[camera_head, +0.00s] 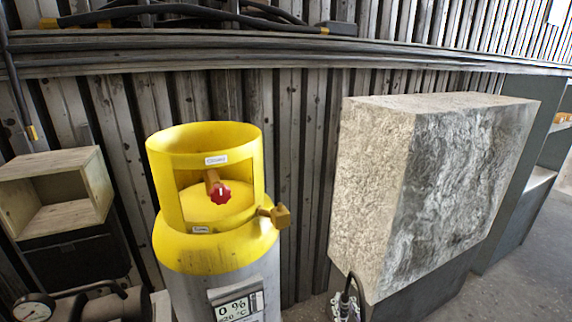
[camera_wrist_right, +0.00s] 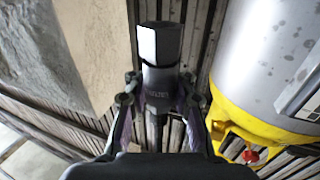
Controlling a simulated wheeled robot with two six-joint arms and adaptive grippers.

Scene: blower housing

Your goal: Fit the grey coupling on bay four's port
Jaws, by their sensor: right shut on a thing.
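My right gripper (camera_wrist_right: 158,88) is shut on a dark grey coupling (camera_wrist_right: 158,72) with a pale end, held between its two fingers. In the head view my right gripper (camera_head: 345,308) shows only in part at the bottom edge, beside a black hose. A yellow-topped grey cylinder (camera_head: 215,250) stands left of it, with a brass side port (camera_head: 274,215) pointing right and a red knob (camera_head: 220,193) inside its collar. The coupling is apart from this port. No bay number is readable. My left gripper is not in view.
A large rough stone-like block (camera_head: 430,190) stands right of the cylinder on a dark base. A small open wooden box (camera_head: 60,190) and a round gauge (camera_head: 34,308) are at the left. A ribbed wall is behind. A narrow gap lies between cylinder and block.

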